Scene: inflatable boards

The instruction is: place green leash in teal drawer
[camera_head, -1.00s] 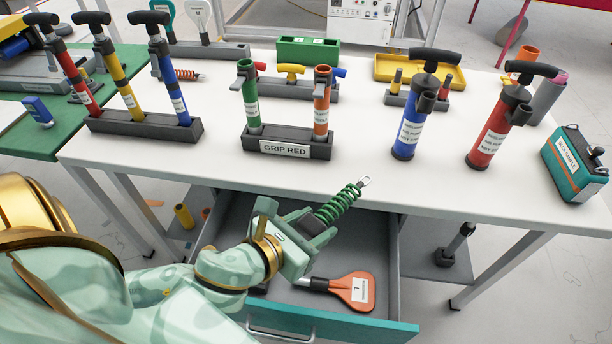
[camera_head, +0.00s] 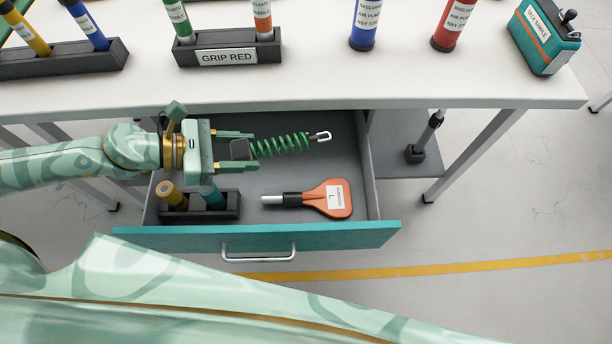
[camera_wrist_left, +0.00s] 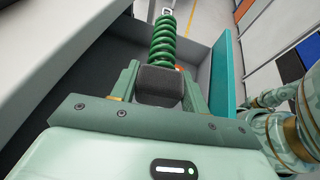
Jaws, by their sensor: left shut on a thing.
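The green leash (camera_head: 280,145) is a coiled green cord with a dark handle block and a metal clip at its far end. My left gripper (camera_head: 238,149) is shut on its dark handle and holds it level, over the open teal drawer (camera_head: 350,236). The clip points right in the head view. In the left wrist view the leash (camera_wrist_left: 163,42) points away from the fingers (camera_wrist_left: 160,84), with the drawer's grey inside and teal front (camera_wrist_left: 222,75) around it. My right gripper is not in view.
Inside the drawer lie an orange paddle (camera_head: 328,200) with a black handle and a dark holder (camera_head: 222,209) with a tan and a teal cylinder. The white table top (camera_head: 330,88) overhangs the drawer's back. A rack labelled GRIP RED (camera_head: 228,57) and pumps stand on it.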

